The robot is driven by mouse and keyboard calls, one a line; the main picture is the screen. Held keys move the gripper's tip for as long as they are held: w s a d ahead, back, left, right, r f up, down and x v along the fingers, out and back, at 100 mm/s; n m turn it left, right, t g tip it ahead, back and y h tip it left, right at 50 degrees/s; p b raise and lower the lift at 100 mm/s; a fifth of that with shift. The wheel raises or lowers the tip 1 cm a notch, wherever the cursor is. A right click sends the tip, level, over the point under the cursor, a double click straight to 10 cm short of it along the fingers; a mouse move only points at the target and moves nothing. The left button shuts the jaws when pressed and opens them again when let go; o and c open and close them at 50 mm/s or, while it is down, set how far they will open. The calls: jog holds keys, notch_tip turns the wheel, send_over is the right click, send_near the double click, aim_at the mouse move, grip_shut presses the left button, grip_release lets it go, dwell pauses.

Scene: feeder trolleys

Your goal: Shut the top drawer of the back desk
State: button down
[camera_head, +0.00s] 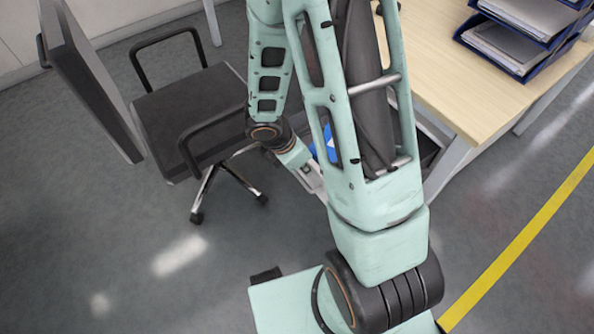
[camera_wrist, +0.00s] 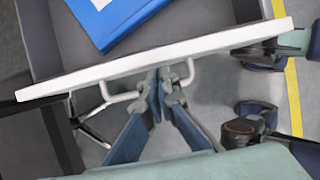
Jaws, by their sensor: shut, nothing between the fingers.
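The top drawer (camera_wrist: 215,40) stands open in the wrist view, with its pale front panel running slantwise across the picture. A blue folder or box (camera_wrist: 112,20) lies in its grey interior; a blue patch (camera_head: 331,141) also shows through my arm in the head view. The drawer's light bar handle (camera_wrist: 122,98) is on the front's outer face. My gripper (camera_wrist: 163,78) is shut and empty, its fingertips at the front panel between the handle's two ends. I cannot tell whether they touch it. The desk (camera_head: 465,75) stands behind my arm, which hides most of the drawer in the head view.
A black office chair (camera_head: 190,105) stands left of the drawer, close to my arm. A dark upright panel (camera_head: 90,80) is at the far left. Blue paper trays (camera_head: 515,45) sit on the desk. A yellow floor line (camera_head: 520,240) runs at the right. Floor at the lower left is clear.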

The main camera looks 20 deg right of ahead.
jog(key=shift+d, duration=0.1)
dwell(0.3)
jog(key=w+d+p, duration=0.3)
jog(key=d, duration=0.6)
jog(key=w+d+p, duration=0.3)
jog(key=d, duration=0.7)
jog(key=w+d+p, duration=0.3)
jog(key=d+p, duration=0.1)
jog(key=d, duration=0.6)
jog(key=shift+w, duration=0.3)
